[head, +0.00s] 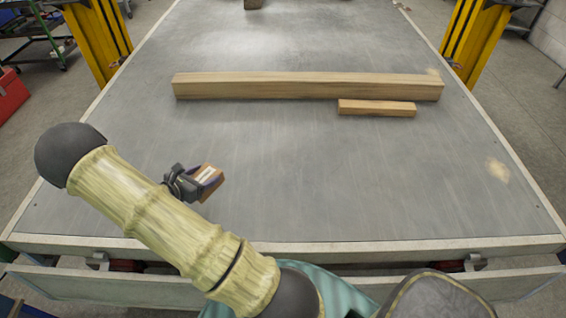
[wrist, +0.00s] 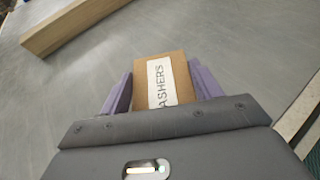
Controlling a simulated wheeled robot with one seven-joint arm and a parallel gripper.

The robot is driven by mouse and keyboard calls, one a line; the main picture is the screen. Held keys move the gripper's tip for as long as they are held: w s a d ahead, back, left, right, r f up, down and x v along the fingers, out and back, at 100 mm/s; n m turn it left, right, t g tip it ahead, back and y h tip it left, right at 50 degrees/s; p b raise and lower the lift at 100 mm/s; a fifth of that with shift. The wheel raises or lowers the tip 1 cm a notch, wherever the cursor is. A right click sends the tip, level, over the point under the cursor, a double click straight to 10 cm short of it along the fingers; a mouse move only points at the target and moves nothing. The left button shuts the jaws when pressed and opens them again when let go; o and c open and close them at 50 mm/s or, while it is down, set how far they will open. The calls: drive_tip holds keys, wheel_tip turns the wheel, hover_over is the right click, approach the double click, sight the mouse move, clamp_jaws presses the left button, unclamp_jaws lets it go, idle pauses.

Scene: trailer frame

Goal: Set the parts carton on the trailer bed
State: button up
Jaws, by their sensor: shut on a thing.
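In the head view the carton (head: 208,178) and my gripper (head: 205,183) are over the near left part of the grey trailer bed (head: 300,180). I cannot tell whether the carton touches the bed or hangs above it. Part of the carton is hidden by the gripper body.
A long wooden beam (head: 300,86) lies across the bed, with a short wood block (head: 376,108) in front of it. Yellow posts (head: 97,40) stand beside the bed. The bed's near middle and right are clear.

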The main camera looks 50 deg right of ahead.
drive_tip(key=w, duration=0.1)
drive_tip(key=w+a+n+t, duration=0.1)
drive_tip(key=w+t, duration=0.1)
drive_tip(key=w, duration=0.1)
drive_tip(key=shift+a+r+n+y, duration=0.15)
drive_tip(key=shift+a+n+y, duration=0.15)
drive_tip(key=shift+n, duration=0.1)
wheel_tip(320, 180, down, 6)
drive_tip(key=shift+w+f, duration=0.1)
drive_tip(key=shift+f, duration=0.1)
drive_tip(key=shift+d, duration=0.1)
drive_tip(key=shift+f, duration=1.85)
